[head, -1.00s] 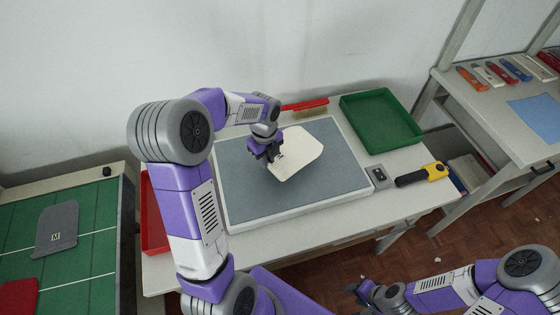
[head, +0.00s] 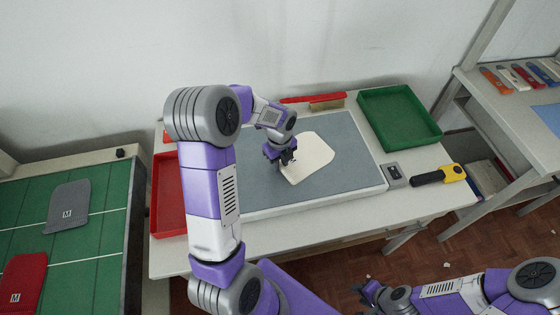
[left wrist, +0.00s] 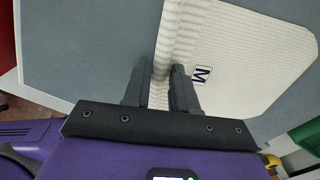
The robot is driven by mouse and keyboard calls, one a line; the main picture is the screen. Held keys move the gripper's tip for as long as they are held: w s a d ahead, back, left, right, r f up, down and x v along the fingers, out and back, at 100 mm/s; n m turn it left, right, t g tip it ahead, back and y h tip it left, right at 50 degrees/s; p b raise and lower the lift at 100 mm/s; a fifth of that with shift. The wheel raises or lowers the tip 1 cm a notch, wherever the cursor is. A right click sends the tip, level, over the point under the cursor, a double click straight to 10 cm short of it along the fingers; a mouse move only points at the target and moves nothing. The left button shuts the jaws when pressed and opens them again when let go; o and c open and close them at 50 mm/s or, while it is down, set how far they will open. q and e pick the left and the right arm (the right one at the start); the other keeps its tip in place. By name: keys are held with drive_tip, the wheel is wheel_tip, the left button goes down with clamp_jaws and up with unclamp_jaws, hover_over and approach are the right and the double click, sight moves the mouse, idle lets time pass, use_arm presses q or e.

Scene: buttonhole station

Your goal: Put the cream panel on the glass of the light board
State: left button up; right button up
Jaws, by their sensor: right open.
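The cream panel (head: 313,157) lies over the grey glass (head: 265,190) of the light board, right of its middle, and looks flat there in the head view. My left gripper (head: 281,160) is at the panel's left part. A small M label (left wrist: 202,75) is right of the fingers. My right gripper (head: 372,292) is open and empty, low in the head view, away from the table.
A green tray (head: 400,140) stands at the table's back right and a red tray (head: 169,205) at its left. A brush (head: 325,102) lies behind the board. A yellow-black tool (head: 440,175) lies at right. Grey (head: 69,205) and red (head: 23,285) panels lie on a green mat.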

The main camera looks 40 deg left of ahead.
use_arm(q)
drive_tip(key=shift+o, duration=1.2)
wheel_tip(320, 180, up, 12)
drive_tip(key=p, duration=0.2)
drive_tip(key=shift+r+p, duration=0.25)
drive_tip(key=shift+p, duration=0.15)
